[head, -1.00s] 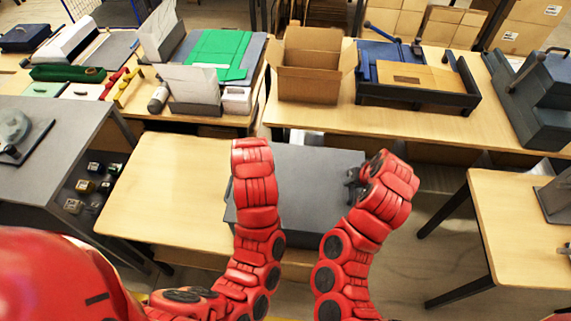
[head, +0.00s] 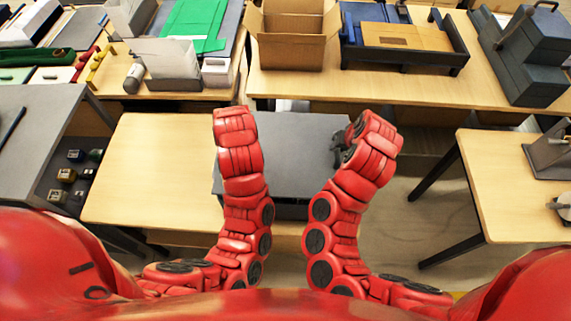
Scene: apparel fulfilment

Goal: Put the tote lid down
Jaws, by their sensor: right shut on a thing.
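The tote lid, a flat dark grey panel (head: 290,160), lies level between my two red arms in the head view, over the right part of a light wooden table. My right gripper (head: 339,152) is shut on the lid's right edge; the wrist partly covers it. My left arm reaches along the lid's left side, and its gripper is hidden behind the wrist. A dark front face shows below the lid's near edge; I cannot tell whether the lid rests on something.
The wooden table (head: 150,175) is bare left of the lid. A grey shelf unit (head: 40,125) stands at left. The back table holds an open cardboard box (head: 290,45) and a blue-black tray (head: 405,55). Another wooden table (head: 490,190) stands at right, with floor between.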

